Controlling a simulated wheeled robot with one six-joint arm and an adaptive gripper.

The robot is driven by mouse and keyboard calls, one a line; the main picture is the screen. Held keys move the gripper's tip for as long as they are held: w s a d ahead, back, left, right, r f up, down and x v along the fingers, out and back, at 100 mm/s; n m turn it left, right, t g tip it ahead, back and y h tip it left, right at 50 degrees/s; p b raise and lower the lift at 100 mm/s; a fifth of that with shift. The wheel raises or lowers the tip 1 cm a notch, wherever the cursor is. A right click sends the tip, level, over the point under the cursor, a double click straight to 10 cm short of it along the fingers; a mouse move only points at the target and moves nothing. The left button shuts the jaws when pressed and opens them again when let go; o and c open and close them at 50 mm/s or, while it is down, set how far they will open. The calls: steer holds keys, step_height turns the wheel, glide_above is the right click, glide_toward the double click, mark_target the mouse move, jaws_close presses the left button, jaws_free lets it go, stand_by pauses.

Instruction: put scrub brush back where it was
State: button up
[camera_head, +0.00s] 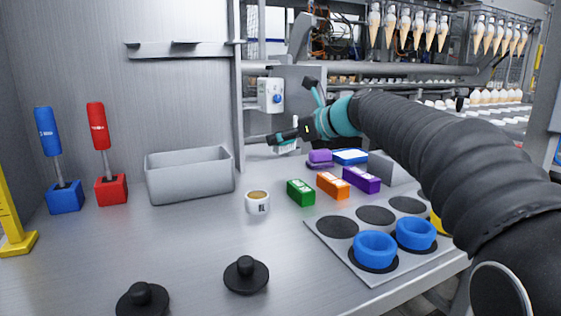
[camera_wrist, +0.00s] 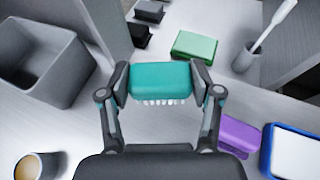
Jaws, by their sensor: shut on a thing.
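The scrub brush (camera_wrist: 160,80) is a teal block with white bristles. My gripper (camera_wrist: 161,76) is shut on it, one finger pad at each end, in the wrist view. In the head view my gripper (camera_head: 291,134) holds the brush (camera_head: 286,148) above the back of the table, its bristles facing down. Most of its teal body is hidden there by the finger. A purple brush-like block (camera_head: 320,157) lies to the right, and it also shows in the wrist view (camera_wrist: 238,136). A green block (camera_wrist: 193,46) lies beyond my gripper in the wrist view.
A grey bin (camera_head: 190,174) stands left, and a cup (camera_head: 258,202) stands in front of it. Green (camera_head: 300,192), orange (camera_head: 333,186) and purple (camera_head: 361,179) boxes lie right of the cup. A blue-rimmed tray (camera_head: 350,157) lies behind them. A white-handled brush stands in a holder (camera_wrist: 245,59).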

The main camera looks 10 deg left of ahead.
mark_target(281, 173)
steer(key=shift+s+a+f, duration=0.4)
steer(key=shift+s+f, duration=0.2)
steer(key=shift+s, duration=0.1)
steer(key=shift+f+b, duration=0.6)
steer(key=shift+f, duration=1.3)
steer(key=shift+f, duration=0.35)
steer(key=shift+f, duration=0.3)
steer(key=o, duration=1.2)
steer(key=shift+o, duration=0.3)
steer(key=shift+f, duration=0.15)
steer(key=shift+r, duration=0.55)
steer(key=v, duration=1.2)
steer(key=shift+r, duration=0.3)
